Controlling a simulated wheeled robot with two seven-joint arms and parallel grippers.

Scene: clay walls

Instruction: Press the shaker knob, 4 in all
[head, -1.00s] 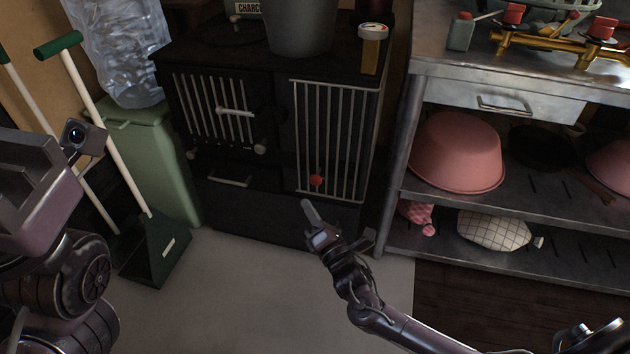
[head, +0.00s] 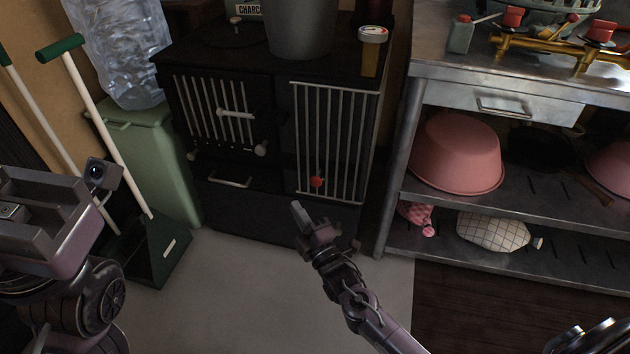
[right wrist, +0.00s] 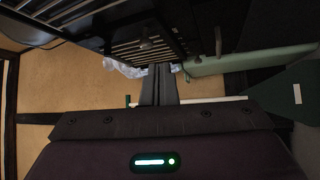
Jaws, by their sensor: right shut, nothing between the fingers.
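A small red knob (head: 316,181) sits low on the front of the black stove (head: 240,210), at the foot of a barred panel. I take it for the shaker knob, though no label shows. My right gripper (head: 299,211) is shut and empty, below and a little left of the red knob in the head view, apart from it in the picture. Its closed fingers also show in the right wrist view (right wrist: 158,84). My left gripper (head: 40,215) is partly in view at the left edge; its fingers cannot be made out.
Other handles and pale knobs (head: 260,150) are on the stove's left half. A metal shelf unit (head: 480,205) with pink bowls (head: 455,155) stands to the right. A green bin (head: 160,165) and a dustpan (head: 155,250) stand left. Open floor lies before the stove.

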